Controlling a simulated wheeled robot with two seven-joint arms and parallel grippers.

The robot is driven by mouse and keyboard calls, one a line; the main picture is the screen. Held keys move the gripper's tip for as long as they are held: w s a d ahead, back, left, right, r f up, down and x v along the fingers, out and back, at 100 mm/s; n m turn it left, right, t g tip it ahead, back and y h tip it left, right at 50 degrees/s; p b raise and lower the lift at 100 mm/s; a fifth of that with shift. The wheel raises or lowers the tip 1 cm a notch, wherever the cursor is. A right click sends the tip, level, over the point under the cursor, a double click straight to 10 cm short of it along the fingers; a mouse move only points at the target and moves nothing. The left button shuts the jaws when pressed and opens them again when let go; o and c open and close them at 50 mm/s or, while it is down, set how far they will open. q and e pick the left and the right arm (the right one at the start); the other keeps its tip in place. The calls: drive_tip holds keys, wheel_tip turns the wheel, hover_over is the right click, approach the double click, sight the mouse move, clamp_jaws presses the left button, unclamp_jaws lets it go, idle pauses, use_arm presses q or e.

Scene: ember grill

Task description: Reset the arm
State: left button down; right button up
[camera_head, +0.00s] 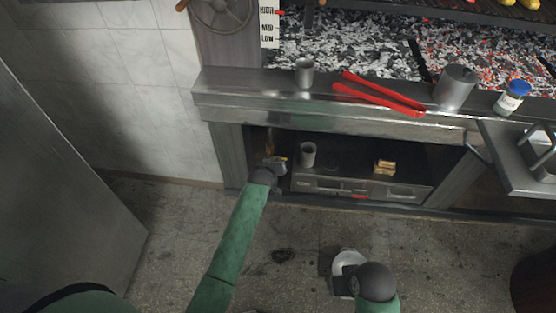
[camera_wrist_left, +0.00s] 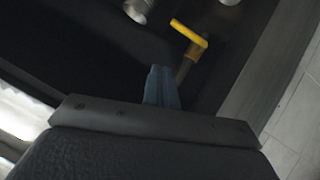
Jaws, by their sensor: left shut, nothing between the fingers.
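My left arm reaches forward in the head view, and my left gripper (camera_head: 279,163) is at the left end of the open shelf under the grill. In the left wrist view its fingers (camera_wrist_left: 162,88) are shut together with nothing between them. A yellow-handled item (camera_wrist_left: 188,35) is just beyond and right of the fingertips, apart from them in the picture. It shows partly in the head view beside the gripper, too small to identify. My right gripper (camera_head: 346,275) is low in the head view, over the floor, its fingers unclear against a white round shape.
A metal cup (camera_head: 308,155) stands right of my left gripper in the shelf (camera_head: 345,150). A small tan block (camera_head: 385,167) is farther right. On the ledge (camera_head: 230,100) above are another cup (camera_head: 304,73), red tongs (camera_head: 380,98), a metal pot (camera_head: 455,87) and a blue-lidded jar (camera_head: 512,97).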

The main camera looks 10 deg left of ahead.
use_arm(q)
drive_tip(key=shift+s+r, duration=0.2)
drive_tip(key=shift+s, duration=0.1)
idle(0.4)
drive_tip(key=s+a+r+m+g, duration=0.1)
drive_tip(key=s+r+m+g, duration=0.15)
drive_tip(key=s+r, duration=0.55)
drive_tip(key=s+a+r+m+g, duration=0.25)
drive_tip(key=s+r, duration=0.35)
drive_tip(key=s, duration=0.4)
drive_tip(key=s+r+g, duration=0.2)
drive_tip(key=s, duration=1.2)
drive_tip(key=s+f+g, duration=0.1)
drive_tip(key=s+f, duration=0.1)
drive_tip(key=s, duration=0.4)
drive_tip(key=s+a+f+g, duration=0.1)
drive_tip(key=s+f, duration=0.2)
drive_tip(key=s, duration=0.4)
drive_tip(key=shift+s+f+y, duration=0.3)
drive_tip(key=shift+f+y, duration=0.05)
drive_tip(key=shift+y, duration=0.05)
